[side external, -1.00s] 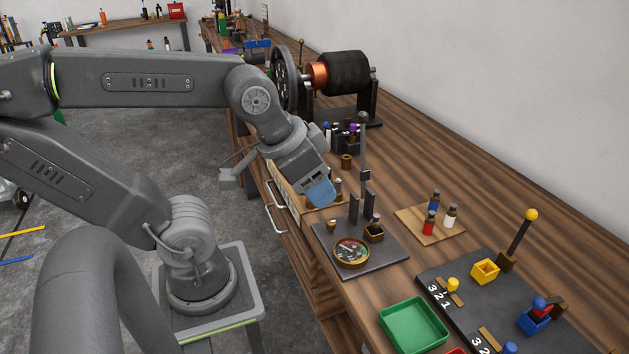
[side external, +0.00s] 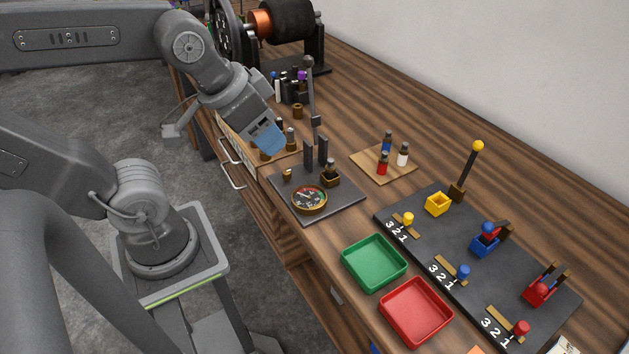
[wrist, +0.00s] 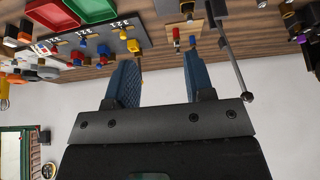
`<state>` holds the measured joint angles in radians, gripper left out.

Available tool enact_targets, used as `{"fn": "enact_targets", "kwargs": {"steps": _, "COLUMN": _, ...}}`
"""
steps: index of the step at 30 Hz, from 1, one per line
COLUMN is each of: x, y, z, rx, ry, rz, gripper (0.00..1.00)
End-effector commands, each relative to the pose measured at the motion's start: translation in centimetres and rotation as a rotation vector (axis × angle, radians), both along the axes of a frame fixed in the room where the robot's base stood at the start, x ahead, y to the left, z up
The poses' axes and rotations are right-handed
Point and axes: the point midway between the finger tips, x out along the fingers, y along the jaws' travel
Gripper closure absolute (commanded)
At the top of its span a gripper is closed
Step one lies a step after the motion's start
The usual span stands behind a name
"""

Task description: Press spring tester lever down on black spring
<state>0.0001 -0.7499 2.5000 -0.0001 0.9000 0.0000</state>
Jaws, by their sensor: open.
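The spring tester has a dark plate (side external: 340,202), a round brass-rimmed gauge (side external: 309,198), two dark posts and a lever (side external: 311,85) that stands nearly upright. A dark cylinder with a grey top, perhaps the black spring, sits in a brass holder (side external: 330,179) beside the gauge. My gripper (side external: 267,138) is up and left of the tester in the side view, apart from the lever. In the wrist view my gripper (wrist: 160,62) shows two blue fingers spread with nothing between them. The lever (wrist: 233,60) shows right of the fingers there, its knob (wrist: 250,97) beside the gripper body.
A wooden board (side external: 365,163) with blue, red and white capped pieces lies right of the tester. Green (side external: 374,263) and red (side external: 416,311) trays and a numbered black panel (side external: 480,220) stand nearer. The belt dynamo (side external: 285,18) stands behind. Open bench lies towards the wall.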

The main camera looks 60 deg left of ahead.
Motion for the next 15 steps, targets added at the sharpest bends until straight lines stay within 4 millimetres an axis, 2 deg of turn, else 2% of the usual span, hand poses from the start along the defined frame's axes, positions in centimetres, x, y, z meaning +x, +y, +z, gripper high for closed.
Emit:
{"fn": "enact_targets", "kwargs": {"steps": 4, "x": 0.7, "y": 0.4, "z": 0.7, "rx": -0.028, "ry": 0.023, "rz": 0.058, "gripper": 0.52}}
{"fn": "enact_targets", "kwargs": {"steps": 7, "x": 2.4, "y": 1.3, "z": 2.5, "rx": -0.1, "ry": 0.08, "rz": 0.206, "gripper": 0.52}}
{"fn": "enact_targets", "kwargs": {"steps": 11, "x": 6.0, "y": 3.8, "z": 5.7, "rx": -0.25, "ry": 0.197, "rz": 0.516, "gripper": 0.52}}
{"fn": "enact_targets", "kwargs": {"steps": 15, "x": 10.1, "y": 7.6, "z": 8.8, "rx": -0.42, "ry": 0.333, "rz": 0.874, "gripper": 0.52}}
